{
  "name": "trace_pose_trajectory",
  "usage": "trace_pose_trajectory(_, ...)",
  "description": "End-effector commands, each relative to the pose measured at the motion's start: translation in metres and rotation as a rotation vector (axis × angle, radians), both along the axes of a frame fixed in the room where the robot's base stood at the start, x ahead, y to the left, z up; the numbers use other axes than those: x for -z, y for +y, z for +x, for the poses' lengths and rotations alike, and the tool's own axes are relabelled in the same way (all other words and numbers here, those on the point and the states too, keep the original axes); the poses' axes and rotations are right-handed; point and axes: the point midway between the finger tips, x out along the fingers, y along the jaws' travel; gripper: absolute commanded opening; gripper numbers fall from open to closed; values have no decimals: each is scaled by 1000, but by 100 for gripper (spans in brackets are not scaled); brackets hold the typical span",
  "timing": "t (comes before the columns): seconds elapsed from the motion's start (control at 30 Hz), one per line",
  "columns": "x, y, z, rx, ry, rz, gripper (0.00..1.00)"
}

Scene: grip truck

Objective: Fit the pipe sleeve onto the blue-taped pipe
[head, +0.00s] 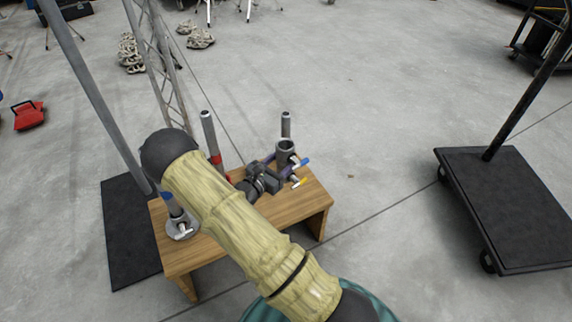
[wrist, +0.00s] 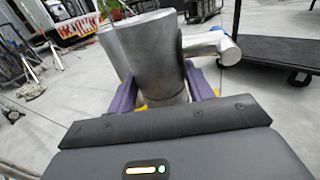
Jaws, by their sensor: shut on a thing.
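The pipe sleeve (head: 284,149) is a grey metal cylinder with a blue-handled and a yellow-handled screw. My gripper (head: 277,165), with purple fingers, is shut on it over the right part of the wooden table. In the wrist view, the sleeve (wrist: 150,60) stands large between the purple fingers (wrist: 163,95), its blue knob to the right. The blue-taped pipe (head: 175,209) stands at the table's left end, at a round metal base with a silver handle. My arm hides its upper part. The gripper is well to the right of it.
The wooden table (head: 313,197) also bears a red-taped pipe (head: 210,133). Another grey pipe (head: 286,124) rises behind the sleeve, its foot hidden. A black cart (head: 510,210) stands at the right. A lattice stand (head: 165,70) and slanted pole rise at the back left.

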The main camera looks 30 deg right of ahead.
Motion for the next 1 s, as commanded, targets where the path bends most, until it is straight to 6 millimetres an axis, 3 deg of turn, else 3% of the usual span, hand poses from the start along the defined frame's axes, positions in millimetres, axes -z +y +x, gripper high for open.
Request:
trace_pose_trajectory(0.03, -11, 7, 3, -61, 1, -3, 10)
trace_pose_trajectory(0.23, -28, 43, 14, -340, 0, -3, 10)
trace_pose_trajectory(0.5, -32, 108, 15, -731, 2, -2, 10)
trace_pose_trajectory(0.6, -31, 123, 11, -814, -1, -2, 10)
trace_pose_trajectory(1.0, -29, 129, 11, -841, -4, -2, 10)
